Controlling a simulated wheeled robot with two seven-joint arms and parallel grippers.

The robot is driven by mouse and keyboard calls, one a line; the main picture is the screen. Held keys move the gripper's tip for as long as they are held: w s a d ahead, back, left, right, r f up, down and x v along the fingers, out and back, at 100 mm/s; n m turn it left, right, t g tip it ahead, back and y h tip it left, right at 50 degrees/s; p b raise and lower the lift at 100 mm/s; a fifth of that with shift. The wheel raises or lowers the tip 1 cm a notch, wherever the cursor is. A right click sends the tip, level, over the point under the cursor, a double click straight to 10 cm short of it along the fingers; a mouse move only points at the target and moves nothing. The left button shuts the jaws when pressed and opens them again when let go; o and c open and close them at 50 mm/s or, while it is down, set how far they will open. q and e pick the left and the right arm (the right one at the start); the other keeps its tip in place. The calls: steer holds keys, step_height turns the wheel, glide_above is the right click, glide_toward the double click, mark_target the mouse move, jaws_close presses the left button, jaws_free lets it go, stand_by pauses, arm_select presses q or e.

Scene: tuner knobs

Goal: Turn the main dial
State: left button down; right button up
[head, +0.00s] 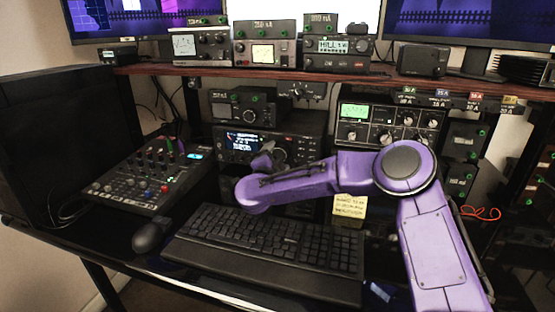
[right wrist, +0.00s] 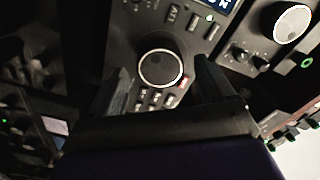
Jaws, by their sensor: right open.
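The main dial (right wrist: 160,68) is a large dark round knob with a pale ring, seen near the middle of the right wrist view. It sits on the front of the black radio (head: 232,145) with a lit blue-white display, under the shelf in the head view. My right gripper (head: 263,157) is at the radio's front and covers part of it. In the right wrist view my right gripper (right wrist: 163,76) is open, with one dark finger on each side of the dial. I cannot tell whether the fingers touch it. My left gripper is not in view.
A keyboard (head: 270,250) lies below my right arm, with a mouse (head: 153,235) to its left. A mixer (head: 150,178) stands at the left. A tuner with a green meter (head: 385,127) is right of the radio. The wooden shelf (head: 250,73) above holds several meter boxes.

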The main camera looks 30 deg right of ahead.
steer(key=shift+w+d, duration=0.4)
steer(key=shift+d, duration=0.05)
steer(key=c, duration=1.1)
steer(key=shift+o, duration=0.2)
steer(key=m+b, duration=0.1)
steer(key=m, duration=0.2)
steer(key=m+b, duration=0.2)
steer(key=shift+f+m, duration=0.2)
steer(key=shift+m, duration=0.2)
steer(key=shift+r+m+b, duration=0.1)
steer(key=shift+m+b, duration=1.3)
steer(key=shift+m, duration=0.5)
steer(key=o, duration=1.1)
steer(key=shift+c, duration=0.2)
